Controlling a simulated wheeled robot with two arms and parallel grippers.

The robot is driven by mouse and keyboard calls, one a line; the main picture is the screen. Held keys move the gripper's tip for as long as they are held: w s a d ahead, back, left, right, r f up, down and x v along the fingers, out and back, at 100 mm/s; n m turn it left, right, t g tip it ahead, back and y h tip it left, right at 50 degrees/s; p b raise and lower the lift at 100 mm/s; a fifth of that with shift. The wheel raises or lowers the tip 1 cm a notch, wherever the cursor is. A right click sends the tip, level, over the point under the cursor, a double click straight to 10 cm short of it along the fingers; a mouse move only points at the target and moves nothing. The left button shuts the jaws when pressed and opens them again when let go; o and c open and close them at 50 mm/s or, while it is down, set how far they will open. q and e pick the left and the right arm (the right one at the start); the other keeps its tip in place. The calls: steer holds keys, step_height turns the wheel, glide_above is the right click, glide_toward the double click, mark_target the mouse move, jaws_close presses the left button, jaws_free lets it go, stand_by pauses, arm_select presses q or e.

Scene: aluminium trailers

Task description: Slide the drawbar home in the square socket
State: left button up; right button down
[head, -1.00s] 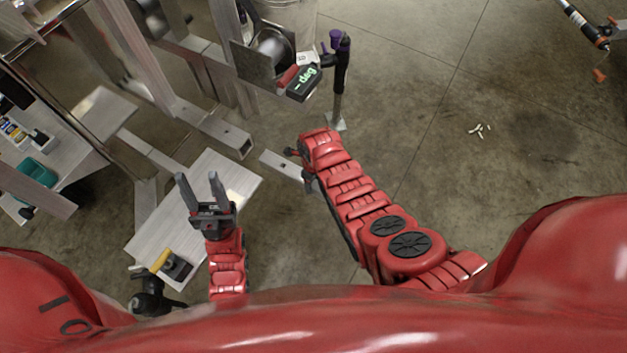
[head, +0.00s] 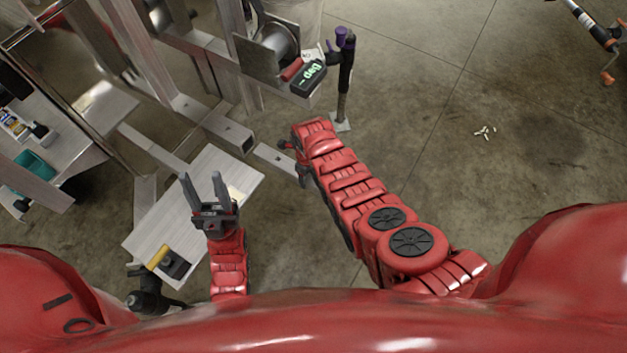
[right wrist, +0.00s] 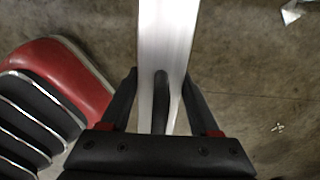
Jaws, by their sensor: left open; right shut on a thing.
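My right gripper (head: 288,147) is shut on the drawbar (head: 273,157), a flat-sided aluminium bar. In the right wrist view the drawbar (right wrist: 166,40) runs straight away between the fingers (right wrist: 160,76). In the head view the square socket (head: 247,143) is the dark opening at the end of an aluminium tube on the trailer frame. The drawbar's end sits close to the socket's lower right. The opening still shows dark, and I cannot tell whether they touch. My left gripper (head: 202,177) is open and empty above a pale board. The right gripper's fingers are mostly hidden in the head view.
The pale board (head: 222,172) carries a yellow-and-black tool (head: 166,262). A winch (head: 275,45) and a green-lit box (head: 308,78) sit on the frame above the socket. A jack post (head: 344,85) stands to their right. Open concrete floor lies on the right.

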steer(key=shift+w+a+f+b, duration=0.15)
steer(key=shift+w+a+b, duration=0.55)
steer(key=shift+a+b, duration=0.2)
steer(key=shift+w+a+b, duration=0.2)
steer(key=shift+b, duration=0.1)
steer(key=shift+r, duration=0.25)
stand_by(0.6)
steer(key=shift+a, duration=0.1)
steer(key=shift+w+a, duration=0.1)
steer(key=shift+a, duration=0.05)
stand_by(0.4)
stand_by(1.6)
stand_by(0.6)
